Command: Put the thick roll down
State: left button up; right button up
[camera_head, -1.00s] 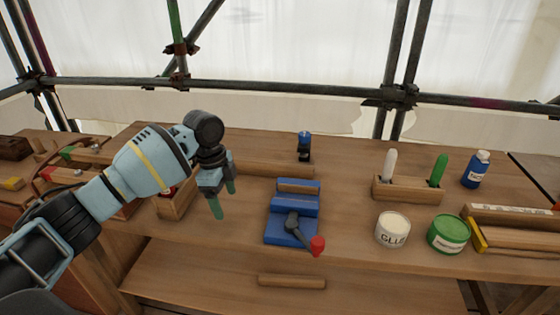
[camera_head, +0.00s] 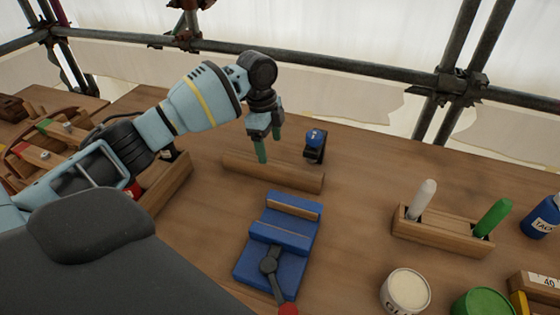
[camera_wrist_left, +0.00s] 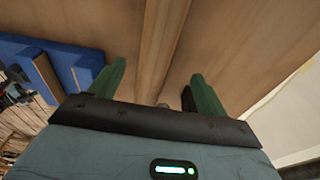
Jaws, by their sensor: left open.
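A long wooden bar (camera_head: 272,172), which may be the thick roll, lies on the bench behind the blue vise; I cannot tell for sure that it is the roll. My left gripper (camera_head: 269,147) is open, pointing down at the bar's middle. In the left wrist view, the bar (camera_wrist_left: 164,35) runs up between the two open green fingers (camera_wrist_left: 157,74), with nothing clamped. Whether the fingertips touch the bar or bench cannot be told. My right gripper is not in view.
The blue vise (camera_head: 282,240) stands in front of the bar. A small black and blue object (camera_head: 315,147) stands just behind its right end. A wooden holder (camera_head: 440,236) with white and green sticks and a glue tin (camera_head: 405,290) are to the right.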

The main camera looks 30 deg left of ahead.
aim_at(270, 162)
pick_arm(q)
jog(key=shift+s+f, duration=0.2)
jog(key=shift+s, duration=0.1)
jog(key=shift+d+f, duration=0.15)
jog(key=shift+f, duration=0.75)
jog(key=shift+w+f, duration=0.1)
jog(key=shift+f, duration=0.1)
notch_tip(270, 162, down, 4)
jog(key=shift+d+r, duration=0.1)
jog(key=shift+d, duration=0.05)
jog(key=shift+f, duration=0.6)
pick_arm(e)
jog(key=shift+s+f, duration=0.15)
pick_arm(q)
jog(key=shift+c, duration=0.5)
